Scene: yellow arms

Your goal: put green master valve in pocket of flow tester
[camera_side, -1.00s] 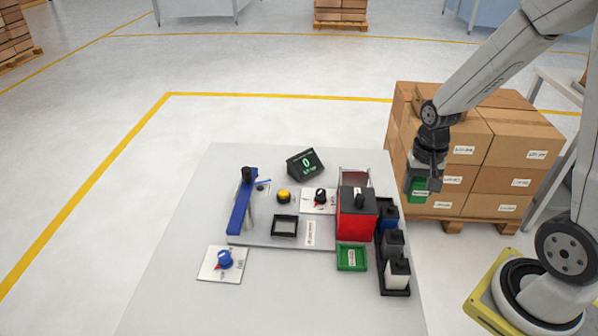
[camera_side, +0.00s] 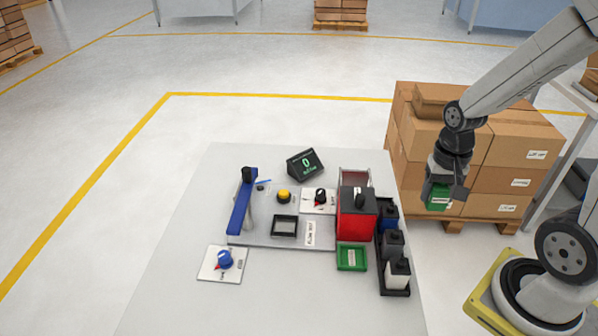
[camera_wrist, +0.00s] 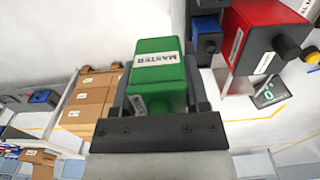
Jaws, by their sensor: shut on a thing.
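The green master valve (camera_wrist: 158,72) is a green block with a white label reading MASTER. My gripper (camera_side: 441,188) is shut on it and holds it in the air to the right of the table, in front of the stacked boxes. In the wrist view the valve sits between the two fingers of my gripper (camera_wrist: 160,100). The flow tester (camera_side: 270,238) is a grey plate on the table. Its black square-framed pocket (camera_side: 285,225) looks empty. A blue lever clamp (camera_side: 241,205) stands at its left.
A red block (camera_side: 356,222) and a black rack (camera_side: 394,291) with blue, grey and white valves stand at the table's right. A green tray (camera_side: 352,258) lies in front of the red block. A display (camera_side: 305,164) stands behind. Cardboard boxes (camera_side: 480,150) are beyond the right edge.

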